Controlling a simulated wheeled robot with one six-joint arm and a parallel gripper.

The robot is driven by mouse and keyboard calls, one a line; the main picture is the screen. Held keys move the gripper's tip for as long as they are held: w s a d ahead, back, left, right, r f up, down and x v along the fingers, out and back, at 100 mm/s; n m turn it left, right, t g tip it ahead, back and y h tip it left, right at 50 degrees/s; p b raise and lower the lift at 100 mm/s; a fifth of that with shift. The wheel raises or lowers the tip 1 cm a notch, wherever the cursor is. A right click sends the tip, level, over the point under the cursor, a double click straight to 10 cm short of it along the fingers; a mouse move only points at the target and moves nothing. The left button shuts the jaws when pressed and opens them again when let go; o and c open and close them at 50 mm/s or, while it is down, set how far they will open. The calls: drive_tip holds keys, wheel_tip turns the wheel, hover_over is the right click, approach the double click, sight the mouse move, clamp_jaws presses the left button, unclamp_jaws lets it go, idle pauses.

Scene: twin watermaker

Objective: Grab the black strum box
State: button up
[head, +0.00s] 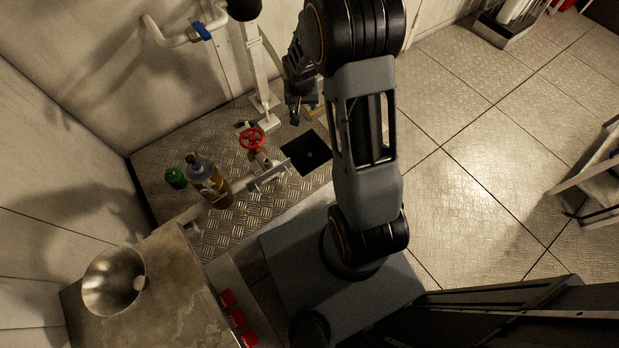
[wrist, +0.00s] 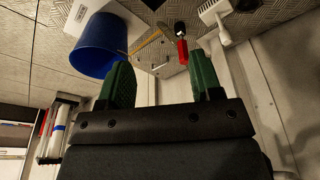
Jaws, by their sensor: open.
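I cannot single out the black strum box for certain in either view. A black square (head: 306,153) lies in the tread-plate floor in the head view, with a small pale spot in it. I cannot tell whether it is an opening or holds the box. My gripper (head: 304,112) hangs low by the wall, beyond this square and right of a white post. In the wrist view my gripper (wrist: 163,62) has its two green fingers apart, with nothing between them. Beyond them lies a red-handled tool (wrist: 182,50) with a dark end.
A blue bucket (wrist: 95,45) stands left of the fingers in the wrist view. A red valve wheel (head: 252,138) on a pipe, a bottle (head: 208,180) and a green-capped item (head: 176,178) stand left of the black square. The white post (head: 262,85) rises close by my gripper.

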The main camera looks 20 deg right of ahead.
sight(310, 155)
drive_tip(key=d+f+b, duration=0.1)
drive_tip(key=f+b, duration=0.2)
drive_tip(key=f, duration=0.8)
drive_tip(key=w+d+f+m+b, duration=0.1)
drive_tip(key=f+b, duration=0.2)
drive_tip(key=f, duration=0.8)
drive_tip(key=w+d+f+m+b, duration=0.1)
drive_tip(key=f+b, duration=0.2)
drive_tip(key=f, duration=0.8)
drive_tip(key=shift+w+d+f+g, duration=0.1)
drive_tip(key=shift+d+f+g, duration=0.05)
drive_tip(key=shift+f+g, duration=0.15)
drive_tip(key=shift+w+d+f+b, duration=0.15)
drive_tip(key=shift+f+b, duration=0.4)
drive_tip(key=shift+f, duration=0.55)
drive_tip(key=shift+w+d+f+b, duration=0.15)
drive_tip(key=shift+f+b, duration=0.45)
drive_tip(key=shift+f, duration=0.45)
drive_tip(key=shift+w+d+f+b, duration=0.15)
drive_tip(key=shift+f+b, duration=0.4)
drive_tip(key=shift+f, duration=0.55)
drive_tip(key=shift+r, duration=0.1)
clamp_jaws()
